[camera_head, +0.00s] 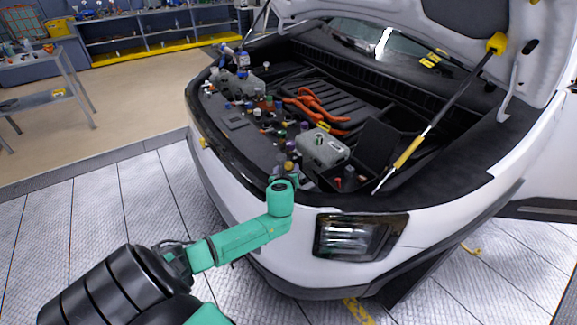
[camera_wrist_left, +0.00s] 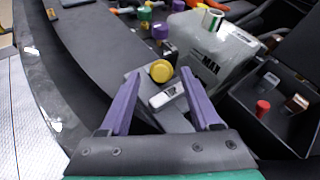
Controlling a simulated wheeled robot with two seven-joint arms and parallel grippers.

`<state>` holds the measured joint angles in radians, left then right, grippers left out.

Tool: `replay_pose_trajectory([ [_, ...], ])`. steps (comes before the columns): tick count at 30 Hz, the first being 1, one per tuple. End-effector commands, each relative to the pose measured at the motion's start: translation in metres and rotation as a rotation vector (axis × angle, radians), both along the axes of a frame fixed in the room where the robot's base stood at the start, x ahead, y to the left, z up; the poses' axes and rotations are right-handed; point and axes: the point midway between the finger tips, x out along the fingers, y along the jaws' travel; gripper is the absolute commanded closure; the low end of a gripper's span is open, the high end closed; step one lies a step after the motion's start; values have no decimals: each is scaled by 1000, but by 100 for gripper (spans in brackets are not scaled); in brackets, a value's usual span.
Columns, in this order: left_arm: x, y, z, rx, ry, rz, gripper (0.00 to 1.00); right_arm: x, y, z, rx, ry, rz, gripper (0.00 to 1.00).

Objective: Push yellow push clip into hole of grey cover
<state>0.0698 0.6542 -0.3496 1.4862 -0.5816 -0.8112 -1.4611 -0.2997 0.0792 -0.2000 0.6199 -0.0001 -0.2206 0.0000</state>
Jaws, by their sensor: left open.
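A round yellow cap, which looks like the push clip (camera_wrist_left: 161,71), shows at the fingertips in the left wrist view. Its stem and any hole below it are hidden. My left gripper (camera_wrist_left: 161,78) is open, its two purple fingers on either side of the cap with gaps visible. I cannot tell how far above or below the cap the tips are. A flat dark grey cover (camera_wrist_left: 98,42) runs along the front of the engine bay. It also shows in the head view (camera_head: 236,124). My right gripper is not in view.
A grey box (camera_wrist_left: 212,48) with lettering stands just right of the fingers. A black open box (camera_wrist_left: 280,115) with a red cap lies beyond. Several coloured caps and orange hoses (camera_head: 315,104) fill the bay. A prop rod (camera_head: 430,125) holds the hood.

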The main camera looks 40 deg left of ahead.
Motion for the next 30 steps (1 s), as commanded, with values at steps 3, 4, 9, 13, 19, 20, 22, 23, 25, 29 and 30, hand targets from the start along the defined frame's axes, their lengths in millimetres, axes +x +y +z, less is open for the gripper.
replay_pose_trajectory([
  [3,12,7,-6,0,-2,0,36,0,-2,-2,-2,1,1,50],
  [4,13,8,-6,0,-1,-2,36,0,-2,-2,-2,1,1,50],
  [9,13,8,-6,0,-1,-2,36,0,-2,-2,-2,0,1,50],
  [13,13,8,-6,0,-1,-2,78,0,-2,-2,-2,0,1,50],
  [19,12,8,-6,0,0,-1,100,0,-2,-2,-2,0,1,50],
  [20,12,8,-6,0,0,-1,100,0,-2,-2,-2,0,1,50],
  [22,12,8,-6,0,-1,-2,100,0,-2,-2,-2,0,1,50],
  [23,13,8,-6,0,-1,-2,100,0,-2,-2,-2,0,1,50],
  [25,13,8,-6,0,-1,-2,100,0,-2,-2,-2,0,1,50],
  [29,12,8,-5,-1,-1,-1,100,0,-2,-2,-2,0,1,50],
  [30,13,8,-4,-1,-1,-1,100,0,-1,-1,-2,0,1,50],
])
